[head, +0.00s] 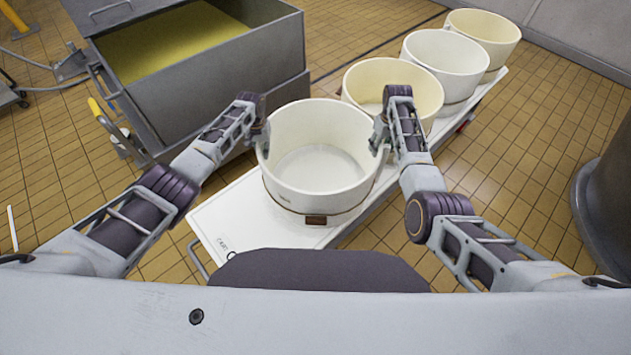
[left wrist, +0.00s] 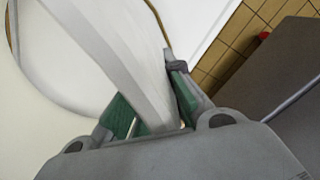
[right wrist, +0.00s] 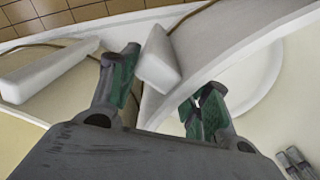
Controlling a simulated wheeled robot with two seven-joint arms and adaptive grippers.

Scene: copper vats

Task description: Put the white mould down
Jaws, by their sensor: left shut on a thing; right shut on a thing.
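The white mould (head: 318,200) is a round, open, empty tub with a brown band and a small brown tag low on its front. In the head view it is upright over the near end of the long white trolley top (head: 226,220). I cannot tell whether its base touches the top. My left gripper (head: 262,135) is shut on its left rim; the wall runs between the green pads in the left wrist view (left wrist: 150,118). My right gripper (head: 378,135) is shut on its right side; the right wrist view (right wrist: 160,85) shows the wall between the pads.
A cream mould (head: 365,80), a white mould (head: 447,60) and another cream mould (head: 484,35) stand in a row behind along the trolley. A grey metal vat (head: 220,60) with yellow contents stands at the back left. A dark column (head: 608,200) stands at the right.

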